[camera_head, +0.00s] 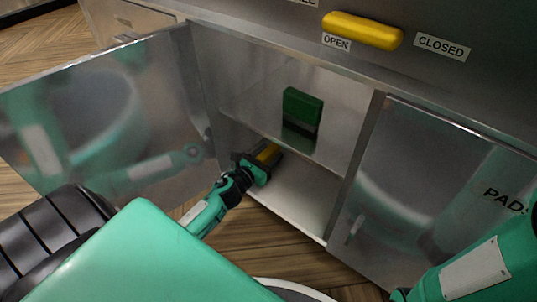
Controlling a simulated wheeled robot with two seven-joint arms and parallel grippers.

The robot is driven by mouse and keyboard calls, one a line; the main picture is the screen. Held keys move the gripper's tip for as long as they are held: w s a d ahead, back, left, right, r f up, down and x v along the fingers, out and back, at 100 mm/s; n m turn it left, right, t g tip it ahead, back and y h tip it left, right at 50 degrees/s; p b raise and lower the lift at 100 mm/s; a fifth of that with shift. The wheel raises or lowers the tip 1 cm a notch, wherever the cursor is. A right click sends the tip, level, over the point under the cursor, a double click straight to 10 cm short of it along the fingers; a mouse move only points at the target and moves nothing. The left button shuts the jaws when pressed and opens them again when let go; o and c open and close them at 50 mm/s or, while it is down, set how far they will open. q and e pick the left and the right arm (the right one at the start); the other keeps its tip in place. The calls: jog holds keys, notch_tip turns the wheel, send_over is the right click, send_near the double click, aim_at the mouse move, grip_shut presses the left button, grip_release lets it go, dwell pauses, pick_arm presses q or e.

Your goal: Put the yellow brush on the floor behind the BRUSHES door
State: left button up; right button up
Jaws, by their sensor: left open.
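The left gripper is open and reaches in low from the front. The cabinet floor (300,195) is bare to the right of the gripper. My right arm shows at the lower right, but its gripper is out of view.
The closed PADS door (435,190) is to the right. A yellow handle (362,31) sits on the front above, between OPEN (336,42) and CLOSED (442,47) labels. The cabinet's front edge lies under my left arm.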

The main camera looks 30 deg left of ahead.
pick_arm(q)
jog(key=s, duration=0.7)
jog(key=s+a, duration=0.1)
jog(key=s, duration=0.3)
jog(key=shift+b, duration=0.4)
jog(key=shift+s+r, duration=0.1)
jog(key=shift+s, duration=0.35)
